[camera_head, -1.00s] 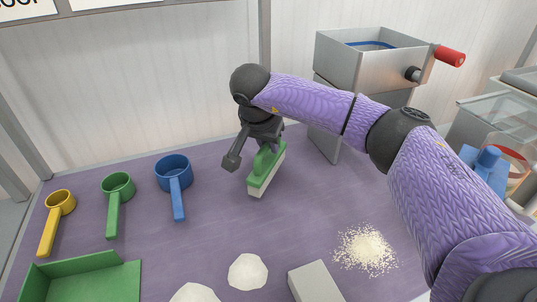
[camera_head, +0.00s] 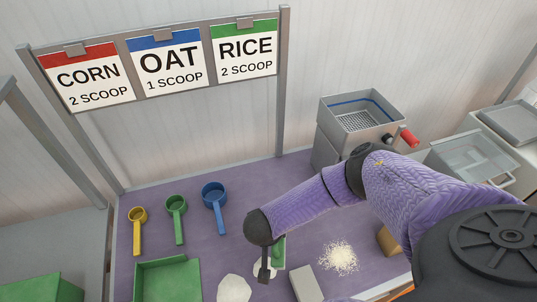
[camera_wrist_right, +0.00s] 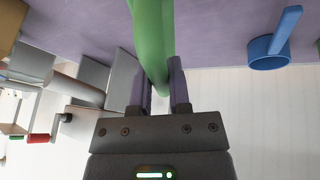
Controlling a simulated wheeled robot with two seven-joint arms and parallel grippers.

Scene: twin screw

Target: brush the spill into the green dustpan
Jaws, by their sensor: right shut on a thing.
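The green brush (camera_head: 279,250) is in my right gripper (camera_head: 265,264). The gripper mostly covers the brush in the head view. In the right wrist view the green handle (camera_wrist_right: 152,35) passes between the two fingers of the right gripper (camera_wrist_right: 162,88). The pale grainy spill (camera_head: 340,258) lies on the purple mat, right of the brush and apart from it. The green dustpan (camera_head: 150,268) is at the lower left of the head view, its front cut off by the frame. My left gripper is not in view.
Yellow (camera_head: 138,216), green (camera_head: 176,206) and blue (camera_head: 214,195) scoops stand at the back left. A grey block (camera_head: 306,284) sits between brush and spill. A metal hopper (camera_head: 360,110) stands behind, a brown block (camera_head: 388,242) right.

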